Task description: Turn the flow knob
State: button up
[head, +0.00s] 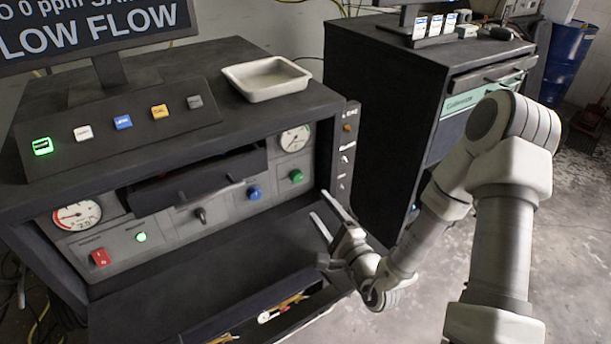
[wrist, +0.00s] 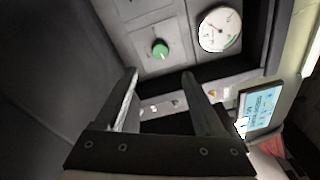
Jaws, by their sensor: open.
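The front panel (head: 172,219) of the black cabinet carries a green knob (head: 296,176), a blue knob (head: 255,193) and a dark lever-like knob (head: 200,215). Their labels are too small to read, so I cannot tell which one is the flow knob. My gripper (head: 320,205) is open and empty, in front of the panel's right end. In the wrist view the green knob (wrist: 160,49) lies ahead, above the gap between my fingertips (wrist: 159,74). The fingers appear apart from it.
A round gauge (head: 294,139) sits above the green knob. An open drawer (head: 200,180) juts out over the panel, and a lower tray (head: 285,312) holds tools. A narrow side panel (head: 346,150) stands right of the knobs. A second cabinet (head: 385,110) is behind my arm.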

aim_at(298, 179)
jog(key=x, duration=1.1)
jog(key=shift+a, duration=0.15)
grip_shut()
